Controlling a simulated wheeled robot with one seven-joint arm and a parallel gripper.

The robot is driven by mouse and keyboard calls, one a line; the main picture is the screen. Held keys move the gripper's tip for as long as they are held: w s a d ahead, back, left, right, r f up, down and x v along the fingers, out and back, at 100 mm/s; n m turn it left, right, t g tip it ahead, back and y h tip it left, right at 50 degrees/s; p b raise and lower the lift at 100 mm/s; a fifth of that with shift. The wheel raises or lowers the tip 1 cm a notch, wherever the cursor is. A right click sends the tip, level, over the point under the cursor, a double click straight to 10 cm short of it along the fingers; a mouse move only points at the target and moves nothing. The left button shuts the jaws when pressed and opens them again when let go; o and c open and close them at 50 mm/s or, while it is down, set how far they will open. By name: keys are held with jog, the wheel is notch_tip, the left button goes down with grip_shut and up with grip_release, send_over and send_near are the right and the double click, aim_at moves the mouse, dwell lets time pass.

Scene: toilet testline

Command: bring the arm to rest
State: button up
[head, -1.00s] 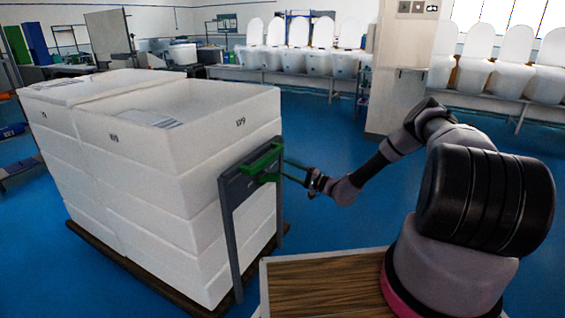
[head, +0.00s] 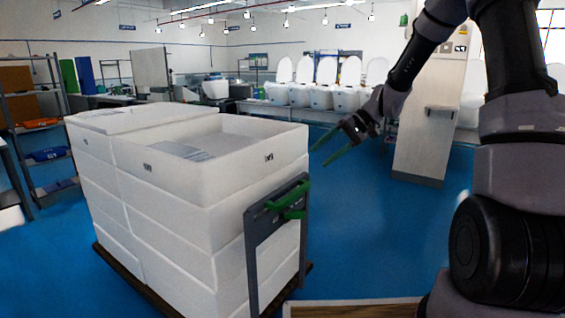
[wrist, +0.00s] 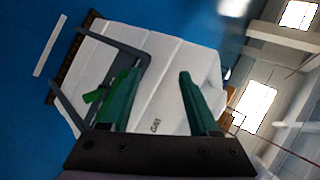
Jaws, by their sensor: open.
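My gripper (head: 335,150) is in the air in the head view, right of and above the stacked white boxes, with its two green fingers spread and nothing between them. In the wrist view my gripper (wrist: 160,95) also shows open and empty. The cart handle (head: 288,203), a grey frame with a green grip, stands at the right side of the white boxes (head: 180,190). My gripper is apart from the handle and higher than it. In the wrist view the handle frame (wrist: 125,47) lies beyond the left finger.
The boxes stand on a dark pallet base (head: 135,285) on the blue floor. A light pillar (head: 428,130) stands behind my arm at right. White toilets (head: 320,95) line a bench at the back. Shelves (head: 40,130) stand at left. Blue floor is clear right of the handle.

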jog(key=s+d+r+m+t+h, duration=0.1)
jog(key=s+d+r, duration=0.3)
jog(key=s, duration=0.4)
jog(key=s+d+r+m+t+h, duration=0.2)
jog(key=s+d+r+t+h, duration=0.2)
jog(key=s+r, duration=0.3)
jog(key=s+d+r+m+t+h, duration=0.1)
jog(key=s+d+r+t+h, duration=0.1)
jog(key=s+d+r, duration=0.2)
jog(key=s+r, duration=0.2)
jog(key=s, duration=0.2)
jog(key=shift+s+d+r+m+t+h, duration=0.15)
jog(key=shift+s+d+m+t+h, duration=0.15)
jog(key=shift+s+m+h, duration=0.1)
jog(key=shift+w, duration=0.15)
